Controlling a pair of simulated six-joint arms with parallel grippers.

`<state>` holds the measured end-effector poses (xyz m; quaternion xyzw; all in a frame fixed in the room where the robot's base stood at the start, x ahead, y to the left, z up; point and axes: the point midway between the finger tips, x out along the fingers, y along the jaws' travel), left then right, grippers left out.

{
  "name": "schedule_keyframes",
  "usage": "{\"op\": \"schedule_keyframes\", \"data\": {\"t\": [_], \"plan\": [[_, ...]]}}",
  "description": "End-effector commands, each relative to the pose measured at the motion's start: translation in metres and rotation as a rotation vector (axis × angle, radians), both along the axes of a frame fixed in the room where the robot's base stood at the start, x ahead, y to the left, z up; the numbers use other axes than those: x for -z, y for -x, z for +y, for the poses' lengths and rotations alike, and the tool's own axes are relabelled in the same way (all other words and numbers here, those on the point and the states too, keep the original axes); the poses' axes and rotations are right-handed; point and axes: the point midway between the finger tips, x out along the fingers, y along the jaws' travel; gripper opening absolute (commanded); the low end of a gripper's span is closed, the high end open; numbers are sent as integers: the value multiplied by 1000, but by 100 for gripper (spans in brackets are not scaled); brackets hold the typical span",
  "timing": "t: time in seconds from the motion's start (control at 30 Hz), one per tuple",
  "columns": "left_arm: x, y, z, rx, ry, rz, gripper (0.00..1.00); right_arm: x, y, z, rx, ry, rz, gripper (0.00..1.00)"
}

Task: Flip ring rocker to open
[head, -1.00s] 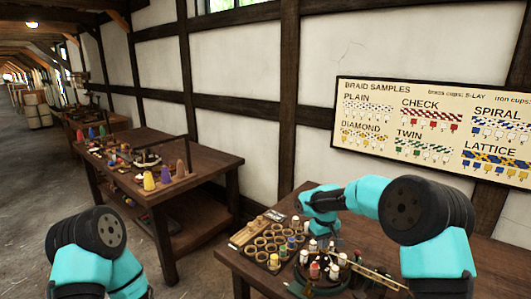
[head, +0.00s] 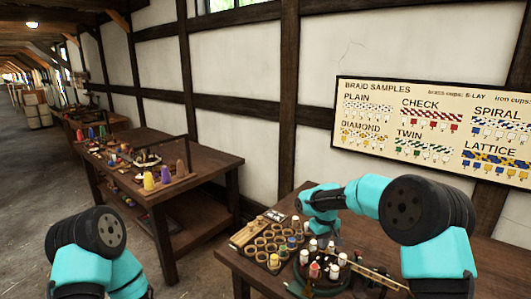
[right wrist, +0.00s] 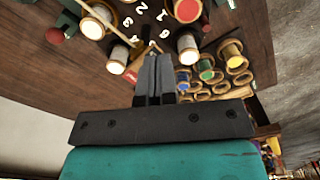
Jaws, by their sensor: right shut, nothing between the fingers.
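A round dark braiding stand (head: 322,284) with white, red and other bobbins around it stands on the near bench. In the right wrist view its dark numbered plate (right wrist: 150,22) shows at the top, with bobbins around it. My right gripper (right wrist: 153,60) is shut and empty, its fingertips at the edge of the numbered plate; I cannot tell whether they touch it. I cannot make out the ring rocker or its position; it may be small or hidden by the fingers. In the head view only my left arm's links show at the lower left, not its gripper.
A tray of round cups (head: 266,243), some holding coloured spools, lies left of the stand. A wooden bar (head: 378,278) is at its right. A braid sample board (head: 432,130) hangs on the wall. Another bench (head: 205,165) with coloured cones stands further left.

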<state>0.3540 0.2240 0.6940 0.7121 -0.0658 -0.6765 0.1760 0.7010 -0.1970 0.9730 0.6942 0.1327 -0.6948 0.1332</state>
Motion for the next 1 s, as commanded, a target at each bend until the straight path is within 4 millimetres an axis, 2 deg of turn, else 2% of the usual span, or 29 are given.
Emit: {"op": "schedule_keyframes", "data": {"t": [1.0], "plan": [[0,0,0,0,0,0,43,-64,0,0,0,0,-1,0]]}}
